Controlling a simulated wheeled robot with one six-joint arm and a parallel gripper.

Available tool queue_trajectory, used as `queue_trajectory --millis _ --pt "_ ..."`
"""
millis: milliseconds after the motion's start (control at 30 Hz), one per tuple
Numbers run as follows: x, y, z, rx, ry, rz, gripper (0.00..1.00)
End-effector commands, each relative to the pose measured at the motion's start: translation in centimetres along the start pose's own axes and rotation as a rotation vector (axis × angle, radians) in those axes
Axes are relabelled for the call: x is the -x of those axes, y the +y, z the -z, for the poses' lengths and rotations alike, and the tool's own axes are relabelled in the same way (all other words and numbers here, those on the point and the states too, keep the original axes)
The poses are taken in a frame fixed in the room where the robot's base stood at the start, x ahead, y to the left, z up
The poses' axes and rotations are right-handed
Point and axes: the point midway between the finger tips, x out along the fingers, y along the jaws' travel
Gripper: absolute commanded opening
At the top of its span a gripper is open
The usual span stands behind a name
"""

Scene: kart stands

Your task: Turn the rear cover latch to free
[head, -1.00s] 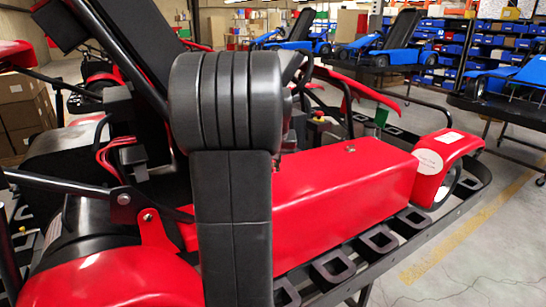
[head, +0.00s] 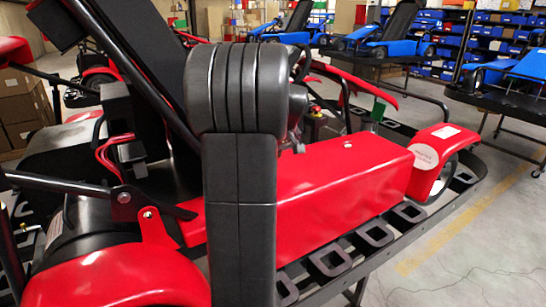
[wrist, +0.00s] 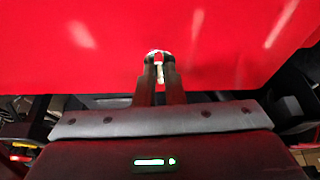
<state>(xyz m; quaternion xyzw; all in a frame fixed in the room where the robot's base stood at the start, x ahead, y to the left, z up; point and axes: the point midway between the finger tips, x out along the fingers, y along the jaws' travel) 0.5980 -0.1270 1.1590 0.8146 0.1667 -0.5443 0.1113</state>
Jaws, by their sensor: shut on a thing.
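The red cover (head: 340,195) is a long box-shaped panel along the side of the kart. A small metal latch (head: 348,146) shows on its top in the head view, apart from my arm. In the wrist view my gripper (wrist: 159,72) reaches over the red cover, with its two dark fingers close together. They are shut on a small latch head (wrist: 158,56) with red and whitish parts. The fingers hide part of it, so its turned angle is unclear. In the head view my own arm hides the gripper and the latch it holds.
A black frame rail (head: 375,238) with square openings runs along the cover's near side. A red fender (head: 435,155) stands at its right end. Open floor (head: 480,245) is at the right.

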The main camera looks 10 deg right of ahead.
Motion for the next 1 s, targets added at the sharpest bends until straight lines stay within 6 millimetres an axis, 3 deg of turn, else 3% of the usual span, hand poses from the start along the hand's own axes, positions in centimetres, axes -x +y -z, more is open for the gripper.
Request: queue_trajectory --millis 300,333,400,433,767,1000 --pt "0.0 0.0 0.0 0.002 0.0 0.0 0.0" --pt "0.0 0.0 0.0 0.002 0.0 0.0 0.15" --pt "0.0 0.0 0.0 0.002 0.0 0.0 0.29" --pt "0.0 0.0 0.0 0.002 0.0 0.0 0.31" --pt "0.3 0.0 0.0 0.001 0.001 -0.001 0.31" --pt "4.2 0.1 0.1 0.001 0.005 -0.004 0.31"
